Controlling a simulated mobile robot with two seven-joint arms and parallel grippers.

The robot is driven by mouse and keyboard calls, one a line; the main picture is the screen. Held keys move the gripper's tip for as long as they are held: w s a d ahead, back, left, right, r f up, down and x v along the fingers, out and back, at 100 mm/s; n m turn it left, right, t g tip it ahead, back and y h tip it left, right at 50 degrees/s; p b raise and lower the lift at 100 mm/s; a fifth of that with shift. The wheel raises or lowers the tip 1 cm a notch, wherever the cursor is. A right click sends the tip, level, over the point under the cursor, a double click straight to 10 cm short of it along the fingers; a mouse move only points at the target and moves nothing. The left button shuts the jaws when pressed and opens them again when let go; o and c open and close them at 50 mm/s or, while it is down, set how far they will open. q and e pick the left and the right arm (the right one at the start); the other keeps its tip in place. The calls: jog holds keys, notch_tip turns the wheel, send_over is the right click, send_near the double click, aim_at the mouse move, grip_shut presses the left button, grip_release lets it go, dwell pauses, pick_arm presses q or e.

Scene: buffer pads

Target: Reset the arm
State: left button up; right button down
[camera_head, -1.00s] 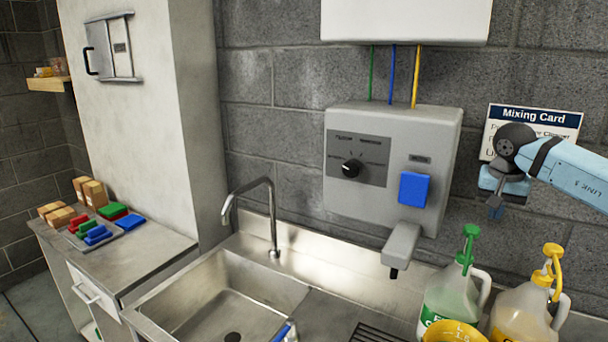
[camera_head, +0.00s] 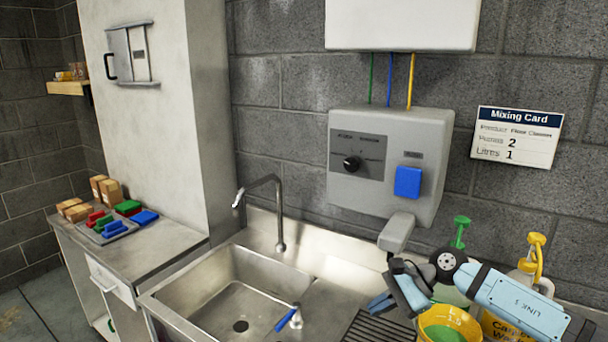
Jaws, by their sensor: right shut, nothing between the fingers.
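My right arm comes in from the lower right of the head view. Its gripper (camera_head: 381,304) is shut and empty, pointing left over the counter beside the sink's right edge. It is below the dispenser spout (camera_head: 397,232) and left of the yellow bucket (camera_head: 432,318), and I see no contact with them. My right arm hides part of the bottles behind it. My left gripper is not in view.
A steel sink (camera_head: 230,285) with a curved tap (camera_head: 279,215) lies left of the gripper, with a blue-handled tool (camera_head: 287,318) at its front right. A grey dispenser (camera_head: 440,150) and mixing card (camera_head: 516,137) are on the wall. Pump bottles with green (camera_head: 461,230) and yellow (camera_head: 535,245) tops stand behind my arm.

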jog(key=s+a+f+m+t+y, duration=0.3)
jog(key=s+a+m+t+y, duration=0.15)
jog(key=m, duration=0.75)
jog(key=s+a+f+m+t+y, duration=0.2)
jog(key=s+a+m+t+y, duration=0.25)
jog(key=m, duration=0.75)
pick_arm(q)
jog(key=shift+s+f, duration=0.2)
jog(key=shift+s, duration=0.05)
pick_arm(e)
jog(key=s+d+f+m+h, duration=0.4)
jog(key=s+f+m, duration=0.3)
jog(key=m, duration=0.4)
jog(key=s+d+f+m+t+h, duration=0.1)
jog(key=s+d+f+m+h, duration=0.4)
jog(key=m, duration=0.6)
jog(key=s+d+f+m+t+h, duration=0.1)
jog(key=s+d+f+m+h, duration=0.3)
jog(key=s+f+m+h, duration=0.3)
notch_tip(320, 180, down, 4)
jog(key=s+m, duration=0.1)
jog(key=m, duration=0.3)
jog(key=shift+s+d+r+h, duration=0.2)
jog(key=shift+s+h, duration=0.15)
jog(key=shift+h, duration=0.05)
